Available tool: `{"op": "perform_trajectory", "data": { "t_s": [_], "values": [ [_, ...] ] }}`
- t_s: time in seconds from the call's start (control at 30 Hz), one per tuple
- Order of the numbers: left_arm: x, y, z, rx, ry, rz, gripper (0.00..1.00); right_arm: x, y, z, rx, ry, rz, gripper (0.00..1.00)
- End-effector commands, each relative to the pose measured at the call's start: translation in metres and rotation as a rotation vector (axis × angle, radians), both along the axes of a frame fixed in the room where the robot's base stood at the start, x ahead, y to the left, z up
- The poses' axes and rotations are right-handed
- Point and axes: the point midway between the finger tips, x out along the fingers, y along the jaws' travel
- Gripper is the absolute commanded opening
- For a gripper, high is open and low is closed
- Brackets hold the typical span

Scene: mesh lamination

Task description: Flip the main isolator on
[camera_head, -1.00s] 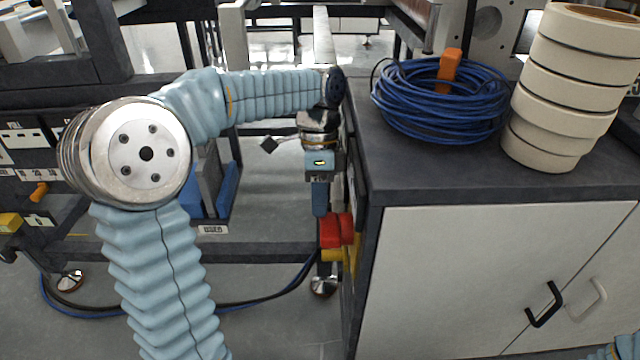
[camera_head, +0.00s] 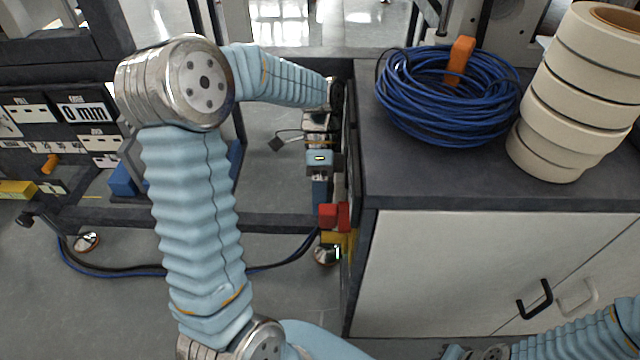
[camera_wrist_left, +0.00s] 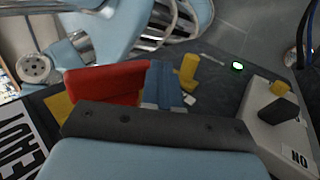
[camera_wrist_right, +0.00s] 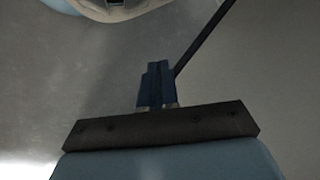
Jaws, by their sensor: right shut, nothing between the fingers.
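The main isolator is a red handle (camera_head: 335,215) on a yellow plate (camera_head: 345,238), on the left side of the cabinet; the handle fills the left middle of the left wrist view (camera_wrist_left: 105,84). My left gripper (camera_head: 320,192) points down right beside the handle. Its blue fingers (camera_wrist_left: 164,85) look closed together, next to the handle's right end; I cannot tell whether they touch it. A green lamp (camera_wrist_left: 237,66) glows near the isolator and also shows in the head view (camera_head: 337,252). My right gripper (camera_wrist_right: 157,85) is shut and empty, away from the isolator.
A white box with a black knob (camera_wrist_left: 278,108) sits right of the left fingers in the left wrist view. On the cabinet top (camera_head: 410,180) are a blue cable coil (camera_head: 450,105) and stacked tape rolls (camera_head: 575,95). A dark frame bench stands left; floor between is open.

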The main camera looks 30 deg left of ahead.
Motion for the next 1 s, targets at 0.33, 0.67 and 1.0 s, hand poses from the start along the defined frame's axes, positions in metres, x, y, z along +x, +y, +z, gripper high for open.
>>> {"op": "perform_trajectory", "data": {
  "t_s": [0.33,0.67,1.0],
  "values": [
    [-0.005,-0.003,-0.012,0.000,0.001,-0.001,0.00,0.000,0.000,0.001,0.000,0.000,0.000,0.00],
    [-0.007,-0.004,-0.016,0.001,0.000,0.001,0.00,0.000,0.000,0.001,0.000,0.000,0.000,0.00],
    [-0.008,-0.005,-0.016,0.001,0.000,0.001,0.00,0.000,0.000,0.001,0.000,0.000,0.000,0.00]
  ]
}}
